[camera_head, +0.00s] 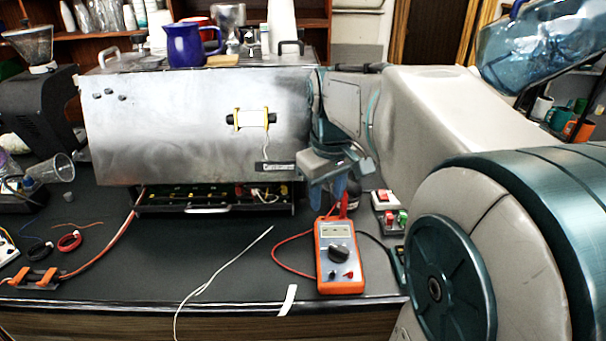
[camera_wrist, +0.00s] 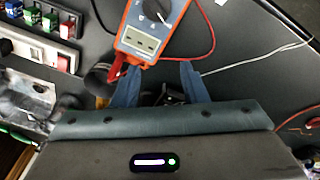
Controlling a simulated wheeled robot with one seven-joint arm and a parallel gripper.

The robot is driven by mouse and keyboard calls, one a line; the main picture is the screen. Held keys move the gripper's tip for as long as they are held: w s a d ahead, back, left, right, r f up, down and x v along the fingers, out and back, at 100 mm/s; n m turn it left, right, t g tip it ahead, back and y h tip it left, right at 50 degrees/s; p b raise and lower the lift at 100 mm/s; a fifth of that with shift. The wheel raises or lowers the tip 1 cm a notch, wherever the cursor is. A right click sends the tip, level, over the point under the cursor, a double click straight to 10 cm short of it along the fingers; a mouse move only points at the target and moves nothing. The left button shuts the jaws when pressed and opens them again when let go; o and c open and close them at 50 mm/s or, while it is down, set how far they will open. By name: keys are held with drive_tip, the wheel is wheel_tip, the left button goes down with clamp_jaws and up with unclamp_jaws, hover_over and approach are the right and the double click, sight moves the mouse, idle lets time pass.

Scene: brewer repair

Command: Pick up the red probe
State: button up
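The red probe (camera_head: 344,205) shows at the top end of the orange multimeter (camera_head: 340,285), just right of my gripper's fingers. In the wrist view the red probe (camera_wrist: 117,68) is beside the left finger, partly hidden by it; I cannot tell if they touch. My gripper (camera_head: 328,203) points down above the counter behind the multimeter. In the wrist view my gripper (camera_wrist: 158,68) has its two blue fingers wide apart, with no probe between them. A red lead (camera_head: 284,243) curves from the probe's side around the multimeter's left.
The metal brewer (camera_head: 190,130) stands close behind and left of my gripper, its lower electronics (camera_head: 210,197) exposed. A switch box (camera_head: 388,218) is to the right. A white wire (camera_head: 235,262) crosses the dark counter (camera_head: 170,250).

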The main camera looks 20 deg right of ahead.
sight(346, 194)
drive_tip(key=w+d+r+n+g, duration=0.1)
drive_tip(key=w+d+r+n, duration=0.25)
drive_tip(key=w+d, duration=0.45)
drive_tip(key=shift+m, duration=0.45)
drive_tip(key=f, duration=0.8)
drive_tip(key=shift+s+d+f+b, duration=0.1)
drive_tip(key=shift+s+b, duration=0.15)
drive_tip(key=shift+b, duration=0.15)
drive_tip(key=shift+s+f, duration=0.15)
drive_tip(key=shift+f, duration=2.5)
clamp_jaws()
